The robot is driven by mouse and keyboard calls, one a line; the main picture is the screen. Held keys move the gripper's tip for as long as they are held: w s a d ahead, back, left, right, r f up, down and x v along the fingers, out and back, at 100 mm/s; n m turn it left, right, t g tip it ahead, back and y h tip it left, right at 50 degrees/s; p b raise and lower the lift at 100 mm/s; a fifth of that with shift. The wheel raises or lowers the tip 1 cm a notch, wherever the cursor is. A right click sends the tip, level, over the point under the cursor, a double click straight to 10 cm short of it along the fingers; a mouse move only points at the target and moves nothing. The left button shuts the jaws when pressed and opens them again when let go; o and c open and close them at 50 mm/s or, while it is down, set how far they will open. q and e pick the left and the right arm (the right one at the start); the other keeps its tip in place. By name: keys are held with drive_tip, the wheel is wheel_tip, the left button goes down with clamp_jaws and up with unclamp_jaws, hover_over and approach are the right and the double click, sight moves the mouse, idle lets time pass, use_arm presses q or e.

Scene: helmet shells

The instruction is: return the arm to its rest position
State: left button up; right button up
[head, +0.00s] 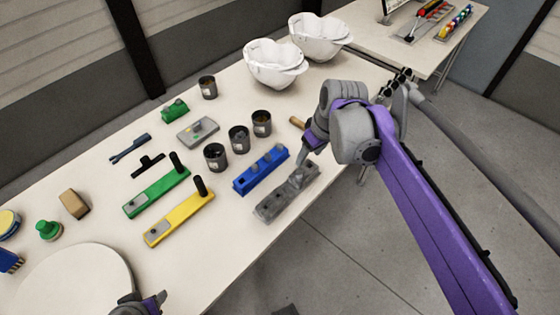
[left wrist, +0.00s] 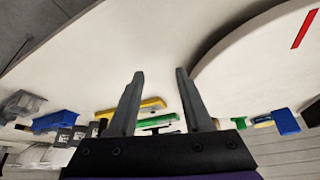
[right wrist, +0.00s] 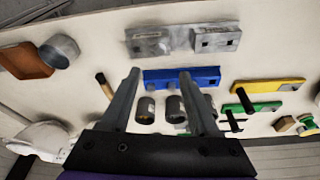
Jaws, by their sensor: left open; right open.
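My right gripper (head: 308,147) is at the end of the purple arm, above the table near the grey block and the blue block, partly hidden by its own wrist. In the right wrist view its two fingers (right wrist: 160,76) are apart with nothing held between them. My left gripper (head: 140,303) shows only in part at the bottom edge of the head view, beside the round white disc (head: 72,285). In the left wrist view its fingers (left wrist: 157,75) are apart and empty. The two white helmet shells (head: 274,64) (head: 320,36) stand at the back of the table.
Below the right gripper lie a grey block (head: 272,207) and a blue block (head: 258,172). Green (head: 150,196) and yellow (head: 172,226) blocks with black posts, several dark cups (head: 239,139) and small tools cover the middle. A second table (head: 455,45) stands at the back right.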

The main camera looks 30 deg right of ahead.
use_arm(q)
drive_tip(key=r+p, duration=0.2)
drive_tip(key=shift+w+r, duration=0.3)
drive_tip(key=shift+r, duration=0.05)
drive_tip(key=r+p, duration=0.2)
drive_tip(key=r, duration=0.1)
drive_tip(key=shift+w+p, duration=0.4)
use_arm(e)
drive_tip(key=s+a+f+m+t, duration=0.1)
drive_tip(key=s+a+f, duration=0.3)
drive_tip(key=s+a, duration=0.7)
drive_tip(key=shift+s+a+f+m+t, duration=0.2)
drive_tip(key=shift+f+m+t, duration=0.2)
drive_tip(key=shift+t, duration=0.3)
